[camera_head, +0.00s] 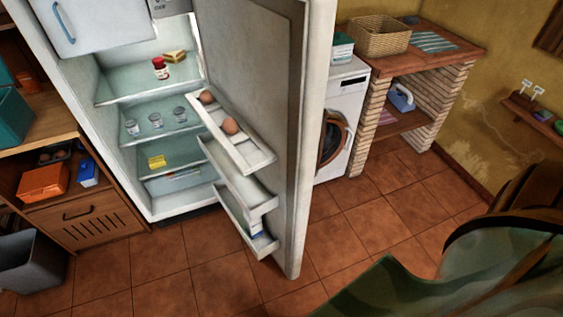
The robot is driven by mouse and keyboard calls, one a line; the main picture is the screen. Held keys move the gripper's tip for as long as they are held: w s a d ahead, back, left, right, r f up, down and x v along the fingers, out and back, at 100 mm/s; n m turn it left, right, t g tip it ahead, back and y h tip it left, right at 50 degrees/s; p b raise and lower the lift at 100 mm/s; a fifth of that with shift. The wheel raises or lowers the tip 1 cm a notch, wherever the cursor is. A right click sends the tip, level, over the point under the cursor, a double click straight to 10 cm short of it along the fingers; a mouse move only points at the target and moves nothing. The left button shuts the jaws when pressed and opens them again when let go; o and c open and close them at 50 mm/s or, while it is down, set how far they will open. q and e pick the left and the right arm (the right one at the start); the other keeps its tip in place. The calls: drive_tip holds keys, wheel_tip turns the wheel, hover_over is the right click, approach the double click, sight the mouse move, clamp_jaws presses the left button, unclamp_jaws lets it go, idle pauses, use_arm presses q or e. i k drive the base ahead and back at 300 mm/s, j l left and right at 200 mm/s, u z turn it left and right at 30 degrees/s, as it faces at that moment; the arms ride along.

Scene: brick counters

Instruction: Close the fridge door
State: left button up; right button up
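The fridge (115,170) stands at the left of centre with its main compartment open. Its door (316,110) is swung wide open towards me and to the right, showing inner shelves (262,158) with eggs and a small item low down. Inside the fridge are a red jar (160,68), a sandwich-like wedge (175,56), several small glass jars (155,120) and a yellow block (157,161). The upper compartment with a blue handle (65,22) looks shut. Neither of my grippers shows in the head view.
A washing machine (347,100) and a brick counter (435,75) with a basket (380,37) stand behind the door. A wooden cabinet (85,217) and grey bin (32,262) are at left. A chair-like green and wooden thing (490,250) fills the lower right. Tiled floor (190,270) is clear before the fridge.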

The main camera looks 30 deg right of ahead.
sight(266, 62)
drive_tip(key=l+u, duration=0.15)
drive_tip(key=l, duration=0.4)
drive_tip(key=l+u, duration=0.1)
drive_tip(key=l, duration=0.4)
drive_tip(key=k+l+u, duration=0.15)
drive_tip(key=l, duration=0.4)
drive_tip(key=l+u, duration=0.15)
drive_tip(key=l, duration=0.35)
